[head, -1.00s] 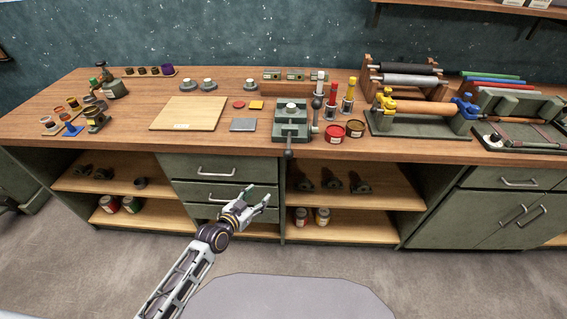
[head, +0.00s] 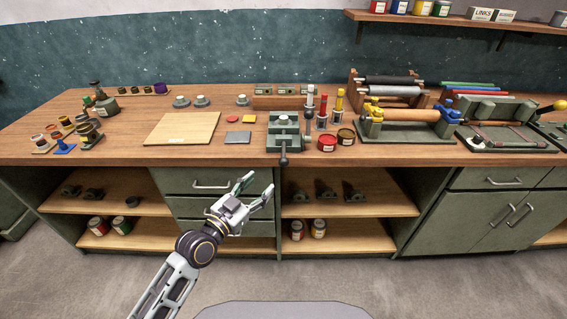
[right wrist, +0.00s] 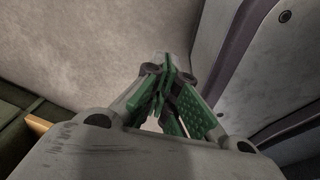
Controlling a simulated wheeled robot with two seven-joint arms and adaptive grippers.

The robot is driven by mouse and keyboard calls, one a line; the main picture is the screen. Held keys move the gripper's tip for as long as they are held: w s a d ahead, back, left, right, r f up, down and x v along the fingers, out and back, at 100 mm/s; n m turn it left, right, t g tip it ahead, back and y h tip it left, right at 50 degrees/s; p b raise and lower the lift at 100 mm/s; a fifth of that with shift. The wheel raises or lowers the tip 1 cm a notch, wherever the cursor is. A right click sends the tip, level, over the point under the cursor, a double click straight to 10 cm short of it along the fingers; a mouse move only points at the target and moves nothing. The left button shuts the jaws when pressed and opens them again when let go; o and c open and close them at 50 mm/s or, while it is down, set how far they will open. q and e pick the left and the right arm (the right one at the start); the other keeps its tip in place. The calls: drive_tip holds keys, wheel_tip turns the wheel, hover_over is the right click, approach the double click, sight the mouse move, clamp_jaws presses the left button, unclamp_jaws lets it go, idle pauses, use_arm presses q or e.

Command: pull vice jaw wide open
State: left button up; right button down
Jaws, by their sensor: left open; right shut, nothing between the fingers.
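The vice (head: 284,132) is a grey-green block with a handle hanging down at its front. It stands at the front edge of the workbench, right of a wooden board. How far its jaw is open is too small to tell. My left gripper (head: 257,188) is open and empty in front of the drawers, below and left of the vice, apart from it. My right gripper (right wrist: 165,80) shows in the right wrist view, with its green finger pads together and nothing between them, above the grey floor. It is not in the head view.
The wooden board (head: 183,128) lies left of the vice. A roller stand (head: 403,128) is further right. The floor before the bench is clear.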

sight(281, 165)
use_arm(q)
drive_tip(key=shift+x, duration=5.85)
drive_tip(key=shift+w+d, duration=0.35)
drive_tip(key=shift+w, duration=0.2)
drive_tip(key=shift+w+d, duration=0.25)
drive_tip(key=shift+w, duration=0.05)
use_arm(e)
drive_tip(key=shift+s+d, duration=0.3)
drive_tip(key=shift+d, duration=0.15)
drive_tip(key=shift+s, duration=0.15)
